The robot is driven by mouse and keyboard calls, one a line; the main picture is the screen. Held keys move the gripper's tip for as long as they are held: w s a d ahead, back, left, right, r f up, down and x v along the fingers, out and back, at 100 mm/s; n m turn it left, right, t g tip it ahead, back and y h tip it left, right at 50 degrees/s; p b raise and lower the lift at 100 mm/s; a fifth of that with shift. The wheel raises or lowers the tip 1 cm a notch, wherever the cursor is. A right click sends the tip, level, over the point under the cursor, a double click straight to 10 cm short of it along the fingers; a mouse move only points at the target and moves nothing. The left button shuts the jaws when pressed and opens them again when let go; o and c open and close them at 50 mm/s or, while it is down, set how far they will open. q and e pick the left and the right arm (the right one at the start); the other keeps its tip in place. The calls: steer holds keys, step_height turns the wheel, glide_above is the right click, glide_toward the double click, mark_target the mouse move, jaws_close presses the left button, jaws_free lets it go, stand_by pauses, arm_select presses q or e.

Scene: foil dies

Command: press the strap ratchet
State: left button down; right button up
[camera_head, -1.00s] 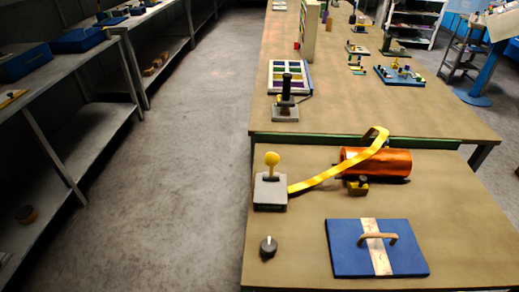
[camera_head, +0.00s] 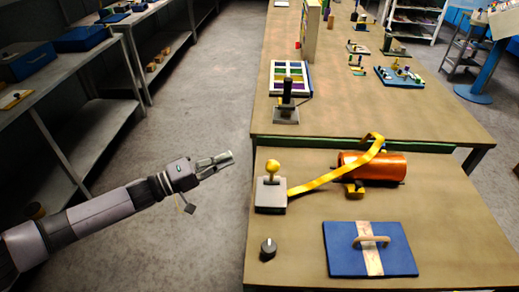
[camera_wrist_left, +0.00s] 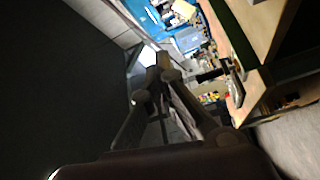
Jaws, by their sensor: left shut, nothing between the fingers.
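A yellow strap (camera_head: 330,179) runs from a grey box (camera_head: 270,195) with a yellow ball knob (camera_head: 272,167) up over a copper-coloured roll (camera_head: 372,168) on the near table. A small yellow block (camera_head: 354,188) sits at the front of the roll. I cannot tell for certain which of these parts is the strap ratchet. My left gripper (camera_head: 226,158) is over the floor left of the table, apart from the grey box, with its fingers shut and empty. It also shows in the wrist view (camera_wrist_left: 160,68). My right gripper is not in view.
A blue plate (camera_head: 338,250) with a handle (camera_head: 370,240) and a dark dial (camera_head: 268,249) lie at the table's front. A black-handled lever (camera_head: 286,102) stands on the far table (camera_head: 390,118). Shelves (camera_head: 95,125) line the left. The aisle floor is clear.

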arm_select(q)
steer(key=shift+s+d+r+g+h, duration=0.1)
steer(key=shift+s+r+g+h, duration=0.15)
steer(key=shift+r, duration=0.25)
steer(key=shift+s+r+g+h, duration=0.15)
steer(key=shift+s+r, duration=0.15)
steer(key=shift+r, duration=0.15)
steer(key=w+d+p, duration=0.1)
steer(key=d+p, duration=0.3)
steer(key=d, duration=0.5)
steer(key=shift+d+p, duration=0.2)
steer(key=shift+p, duration=0.2)
steer(key=shift+w, duration=0.15)
